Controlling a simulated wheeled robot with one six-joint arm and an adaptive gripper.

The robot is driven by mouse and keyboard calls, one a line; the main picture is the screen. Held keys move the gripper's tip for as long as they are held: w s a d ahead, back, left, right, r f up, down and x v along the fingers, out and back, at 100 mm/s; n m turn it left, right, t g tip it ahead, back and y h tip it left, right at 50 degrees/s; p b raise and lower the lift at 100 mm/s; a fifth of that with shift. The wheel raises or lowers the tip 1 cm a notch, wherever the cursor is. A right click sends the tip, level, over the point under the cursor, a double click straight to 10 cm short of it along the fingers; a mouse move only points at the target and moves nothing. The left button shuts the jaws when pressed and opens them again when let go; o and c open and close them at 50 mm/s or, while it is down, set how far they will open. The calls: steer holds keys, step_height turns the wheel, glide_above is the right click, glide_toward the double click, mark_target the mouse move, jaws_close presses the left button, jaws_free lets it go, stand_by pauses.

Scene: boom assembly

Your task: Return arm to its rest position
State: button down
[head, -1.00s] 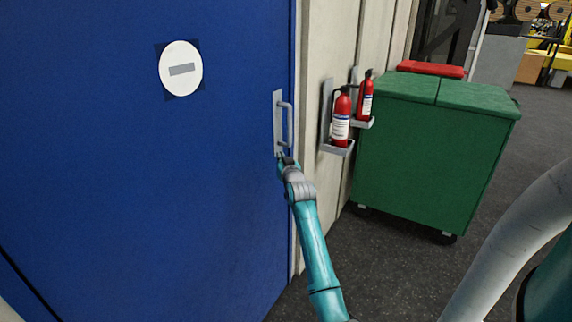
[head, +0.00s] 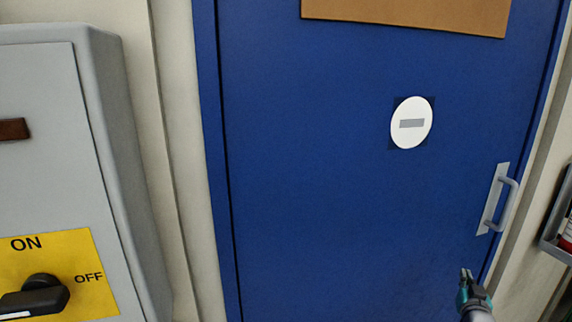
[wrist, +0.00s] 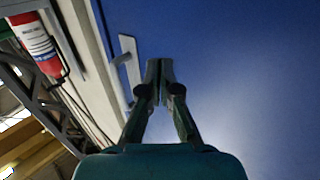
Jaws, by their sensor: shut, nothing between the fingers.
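My gripper (head: 470,280) is at the lower right of the head view, in front of the blue door (head: 320,170). It is below and left of the grey door handle (head: 502,200) in that picture and looks apart from it. In the wrist view my gripper (wrist: 160,68) points up the picture, with its two fingers together and nothing between them. The handle's pale plate (wrist: 130,65) shows just left of the fingertips there. Most of my arm is out of the head view.
A grey switch box (head: 60,130) with a black ON/OFF knob (head: 40,292) on a yellow plate stands at the left. A white round sign (head: 411,122) is on the door.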

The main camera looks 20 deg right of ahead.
steer(key=s+a+f+n+t+y, duration=0.15)
steer(key=s+a+f, duration=0.4)
steer(key=a, duration=0.55)
steer(key=s+a+f+n+y, duration=0.1)
steer(key=s+a+f+y, duration=0.1)
steer(key=s+a+f, duration=0.6)
steer(key=s+a+f+n+y, duration=0.15)
steer(key=s+a, duration=0.25)
steer(key=a, duration=0.9)
steer(key=s+a+r+n+y, duration=0.1)
steer(key=s+a+r+y, duration=0.1)
steer(key=s+a, duration=0.3)
steer(key=s+a+r+n+y, duration=0.1)
steer(key=s+a, duration=0.4)
steer(key=s, duration=0.7)
steer(key=s+a+r+n+y, duration=0.1)
steer(key=s+a+r+y, duration=0.2)
steer(key=s+a+r, duration=0.2)
steer(key=shift+s+n, duration=0.4)
steer(key=shift+s, duration=1.45)
